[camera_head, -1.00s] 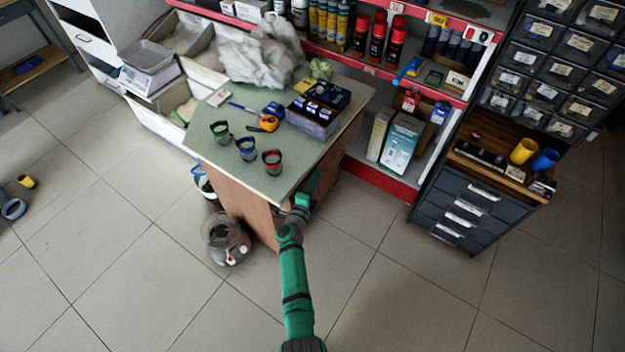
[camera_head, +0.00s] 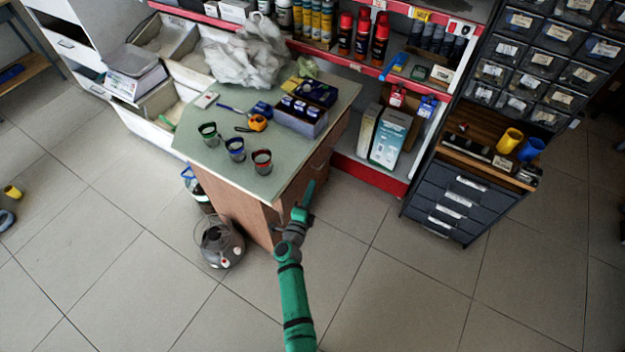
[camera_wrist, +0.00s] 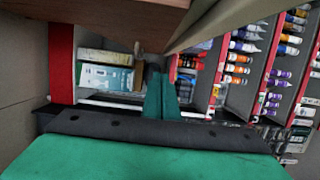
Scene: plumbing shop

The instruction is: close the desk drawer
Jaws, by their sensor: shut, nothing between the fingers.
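The desk (camera_head: 205,165) has a green-grey top and a brown wooden body. Its drawer side (camera_head: 322,152) faces right in the head view, with a small handle just under the top; I cannot tell how far the drawer stands out. My gripper (camera_head: 308,190) is shut and empty, beside that side and below the handle. In the wrist view my green fingers (camera_wrist: 160,97) are together, pointing along the desk, with brown wood (camera_wrist: 110,15) and a pale edge above them. I cannot tell whether they touch the desk.
Cups, a tape measure and a blue box (camera_head: 300,115) stand on the desk top. A clear round container (camera_head: 220,243) is on the floor at its front left. Red-edged shelves (camera_head: 375,177) stand behind, and a dark drawer cabinet (camera_head: 450,205) at right. The tiled floor between is open.

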